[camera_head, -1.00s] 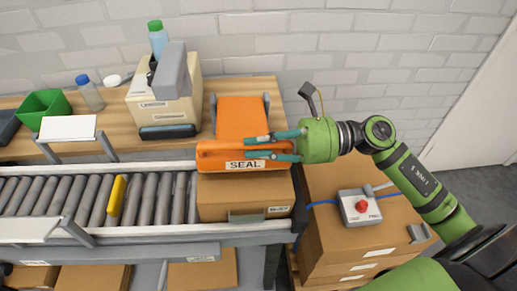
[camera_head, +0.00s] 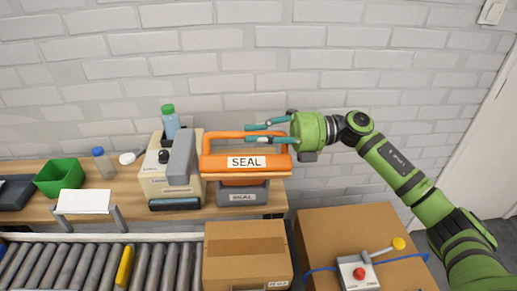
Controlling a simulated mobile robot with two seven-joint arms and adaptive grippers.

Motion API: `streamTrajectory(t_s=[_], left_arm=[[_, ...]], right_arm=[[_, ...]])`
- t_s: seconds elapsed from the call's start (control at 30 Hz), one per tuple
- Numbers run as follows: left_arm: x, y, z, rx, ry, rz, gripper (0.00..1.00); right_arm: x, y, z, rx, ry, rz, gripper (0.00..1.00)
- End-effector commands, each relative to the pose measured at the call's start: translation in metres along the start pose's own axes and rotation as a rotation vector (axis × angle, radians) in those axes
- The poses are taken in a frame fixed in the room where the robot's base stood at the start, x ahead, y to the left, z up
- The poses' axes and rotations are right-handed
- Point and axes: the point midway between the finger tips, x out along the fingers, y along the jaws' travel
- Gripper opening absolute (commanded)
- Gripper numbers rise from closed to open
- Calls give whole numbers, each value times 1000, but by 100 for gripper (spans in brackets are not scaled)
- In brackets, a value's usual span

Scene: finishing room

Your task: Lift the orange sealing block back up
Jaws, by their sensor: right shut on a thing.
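The orange sealing block (camera_head: 218,164), labelled SEAL, is up above the cardboard box (camera_head: 246,250) on the roller conveyor, with clear space between them. An orange handle loop (camera_head: 240,136) rises from its top and back. My right gripper (camera_head: 268,132), with teal fingers, comes in from the right and is shut on this handle. A grey base (camera_head: 245,195) with a label shows just below the block. The box is closed on top. My left gripper is not in view.
A beige machine (camera_head: 165,183) with a grey arm stands left of the block on the wooden bench. A control box with a red button (camera_head: 358,273) lies on a large carton (camera_head: 325,235) at right. A yellow bar (camera_head: 124,268) lies among the rollers.

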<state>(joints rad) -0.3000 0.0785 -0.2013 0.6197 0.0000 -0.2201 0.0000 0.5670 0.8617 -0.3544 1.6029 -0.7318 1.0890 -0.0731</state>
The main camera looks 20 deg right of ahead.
Motion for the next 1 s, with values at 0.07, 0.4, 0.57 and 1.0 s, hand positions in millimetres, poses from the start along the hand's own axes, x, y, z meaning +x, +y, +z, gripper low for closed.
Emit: streamTrajectory(t_s=[0.07,0.4,0.57,1.0], left_arm=[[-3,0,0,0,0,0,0],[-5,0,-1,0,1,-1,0],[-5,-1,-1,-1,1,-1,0],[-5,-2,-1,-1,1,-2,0]], right_arm=[[0,1,8,32,0,4,0],[-1,-1,21,92,2,8,0],[-1,-1,21,93,2,8,0],[-1,-1,21,91,1,7,39]])
